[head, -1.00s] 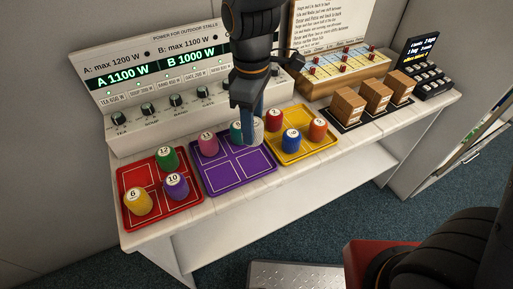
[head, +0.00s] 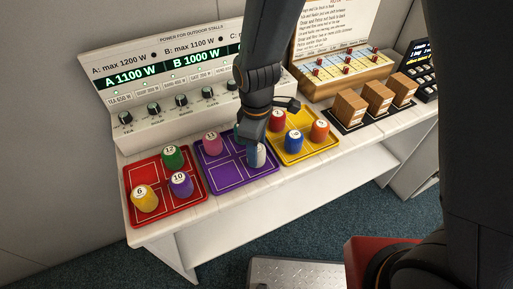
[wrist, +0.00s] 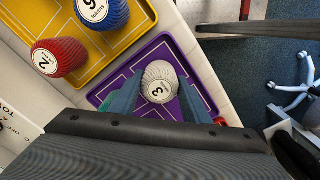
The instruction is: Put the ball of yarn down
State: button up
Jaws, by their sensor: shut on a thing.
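A white-grey ball of yarn with a number 3 label (wrist: 160,82) is between the blue fingers of my gripper (wrist: 160,98). In the head view the white yarn ball (head: 258,156) is at the front right compartment of the purple tray (head: 233,183), partly behind my gripper (head: 254,145). It looks at or just above the tray floor; I cannot tell whether it touches. A pink ball labelled 11 (head: 212,142) stands in the back left compartment. A green ball (wrist: 109,97) in the same tray is mostly hidden by my gripper.
The red tray (head: 167,208) on the left holds green, purple and yellow balls. The yellow tray (head: 298,157) on the right holds red, blue and orange ones. A power panel (head: 180,110) stands behind. The purple tray's front left compartment is empty. Wooden blocks (head: 378,97) stand farther right.

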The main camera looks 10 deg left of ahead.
jog(key=o, duration=1)
jog(key=shift+f, duration=0.1)
notch_tip(320, 180, up, 12)
jog(key=b, duration=0.3)
jog(key=shift+s+d+f+m+t, duration=0.2)
jog(key=shift+s+d+f+m, duration=0.25)
jog(key=shift+d+m, duration=2.85)
jog(key=shift+s+d+f+m+t, duration=0.3)
jog(key=shift+d+m, duration=1.55)
jog(key=shift+d, duration=2.9)
jog(key=shift+s+d+f+m+t, duration=0.1)
jog(key=shift+s+d+f+m, duration=0.45)
jog(key=shift+d+m, duration=2.75)
jog(key=shift+d+n, duration=0.75)
